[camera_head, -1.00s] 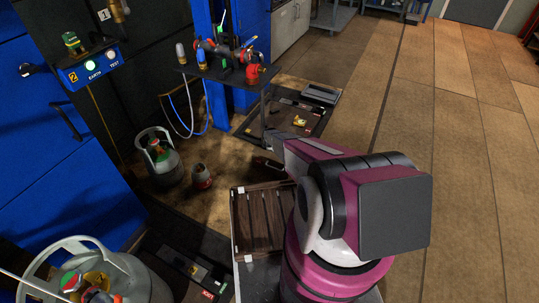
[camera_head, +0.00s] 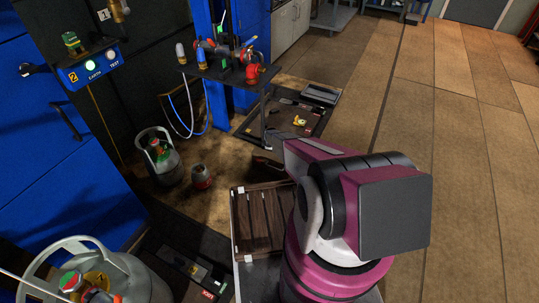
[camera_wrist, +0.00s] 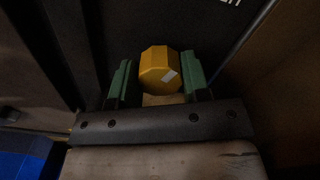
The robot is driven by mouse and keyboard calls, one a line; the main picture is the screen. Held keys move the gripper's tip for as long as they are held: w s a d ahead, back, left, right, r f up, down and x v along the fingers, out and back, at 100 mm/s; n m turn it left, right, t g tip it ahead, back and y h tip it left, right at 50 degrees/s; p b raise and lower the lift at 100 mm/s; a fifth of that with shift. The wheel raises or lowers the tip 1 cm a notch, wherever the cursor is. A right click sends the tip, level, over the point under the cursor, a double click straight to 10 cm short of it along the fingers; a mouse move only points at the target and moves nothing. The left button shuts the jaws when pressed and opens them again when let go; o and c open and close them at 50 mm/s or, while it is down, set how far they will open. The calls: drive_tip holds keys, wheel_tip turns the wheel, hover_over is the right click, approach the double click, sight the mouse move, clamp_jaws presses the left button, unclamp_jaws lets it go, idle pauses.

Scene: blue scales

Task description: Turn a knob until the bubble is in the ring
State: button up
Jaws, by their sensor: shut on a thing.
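An orange-yellow faceted knob (camera_wrist: 156,63) with a small white mark on its face is in the middle of the wrist view. My gripper (camera_wrist: 159,82) has its green fingers on either side of the knob and is shut on it. In the head view my purple and white arm reaches down and hides most of my gripper and the knob. The bubble and its ring cannot be made out in either view.
A dark floor platform (camera_head: 318,113) with a small yellow item lies beyond my arm. The tiled floor at right is clear.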

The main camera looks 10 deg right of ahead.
drive_tip(key=m, duration=0.5)
drive_tip(key=shift+m, duration=0.3)
idle(0.4)
drive_tip(key=o, duration=0.9)
drive_tip(key=shift+o, duration=0.2)
wheel_tip(320, 180, up, 11)
drive_tip(key=shift+f, duration=0.1)
